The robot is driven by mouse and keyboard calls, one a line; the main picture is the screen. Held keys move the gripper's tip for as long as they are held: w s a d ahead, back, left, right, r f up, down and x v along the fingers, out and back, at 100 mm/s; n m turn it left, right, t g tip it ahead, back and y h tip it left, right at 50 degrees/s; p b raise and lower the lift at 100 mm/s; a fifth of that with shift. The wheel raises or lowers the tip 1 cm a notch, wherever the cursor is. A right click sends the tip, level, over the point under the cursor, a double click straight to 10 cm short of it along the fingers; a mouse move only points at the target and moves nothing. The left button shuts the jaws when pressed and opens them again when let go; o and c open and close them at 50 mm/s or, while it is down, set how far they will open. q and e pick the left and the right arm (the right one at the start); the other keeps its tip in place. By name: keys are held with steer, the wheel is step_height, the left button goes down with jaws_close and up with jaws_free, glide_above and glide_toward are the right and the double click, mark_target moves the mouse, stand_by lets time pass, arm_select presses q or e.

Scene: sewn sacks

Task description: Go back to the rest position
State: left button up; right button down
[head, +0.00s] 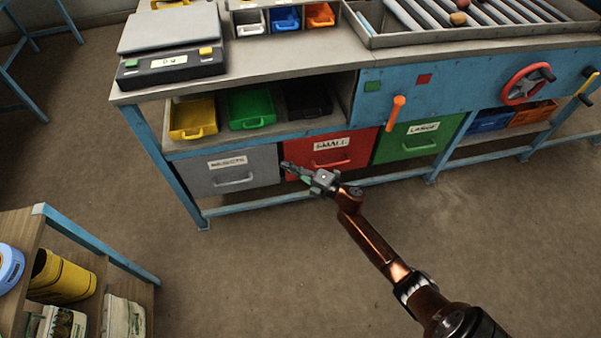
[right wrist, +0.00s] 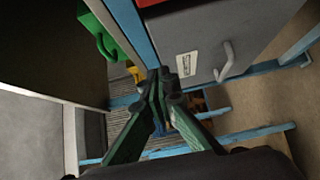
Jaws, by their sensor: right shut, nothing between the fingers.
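My right gripper (head: 294,170) is in front of the workbench in the head view, by the boundary of the grey drawer and the red drawer. My right arm comes in from the lower right. In the right wrist view the green fingers of the right gripper (right wrist: 158,75) meet at their tips, with nothing between them. My left gripper is not in view.
The workbench (head: 290,75) holds a scale (head: 170,63), a grey drawer (head: 233,170), a red drawer (head: 332,153) and a green drawer (head: 418,138). A shelf (head: 95,243) with sacks stands at lower left. The floor (head: 235,280) between is clear.

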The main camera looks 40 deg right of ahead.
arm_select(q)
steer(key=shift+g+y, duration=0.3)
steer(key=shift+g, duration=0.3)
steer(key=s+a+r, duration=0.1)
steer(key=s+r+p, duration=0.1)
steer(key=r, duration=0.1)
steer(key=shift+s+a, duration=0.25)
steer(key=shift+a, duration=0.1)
arm_select(e)
steer(key=v, duration=0.4)
steer(key=shift+a, duration=0.1)
